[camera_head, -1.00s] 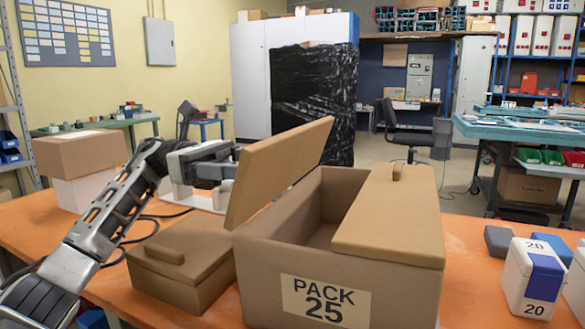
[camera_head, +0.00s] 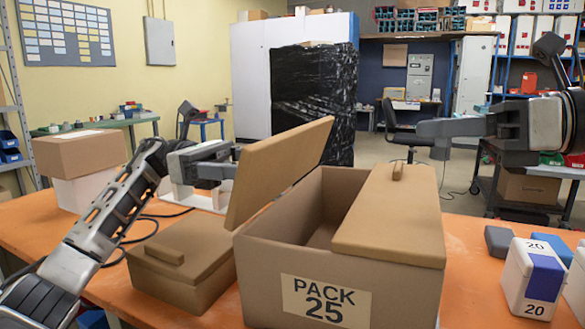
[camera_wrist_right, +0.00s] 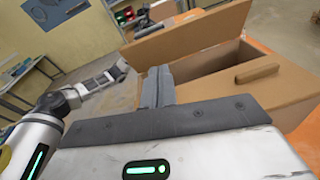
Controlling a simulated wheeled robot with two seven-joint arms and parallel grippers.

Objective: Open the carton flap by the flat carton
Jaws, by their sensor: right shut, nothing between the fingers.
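The large brown carton (camera_head: 258,277), marked PACK 25, stands on the orange table. Its left flap (camera_head: 278,168), on the side of the low flat carton (camera_head: 187,257), is raised and tilted; it also shows in the right wrist view (camera_wrist_right: 190,35). Its right flap (camera_head: 390,217), with a small handle, lies closed. My left gripper (camera_head: 228,170) is beside the raised flap's left side; its fingertips are partly hidden, so contact and opening are unclear. My right gripper (camera_head: 428,135) is shut and empty, above and behind the carton's right side. Its fingers show in the right wrist view (camera_wrist_right: 156,88).
White boxes with blue fronts (camera_head: 535,278) and small grey and blue blocks (camera_head: 498,241) stand to the right of the carton. A brown box on a white one (camera_head: 80,154) stands at the back left. Black cables lie behind the flat carton.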

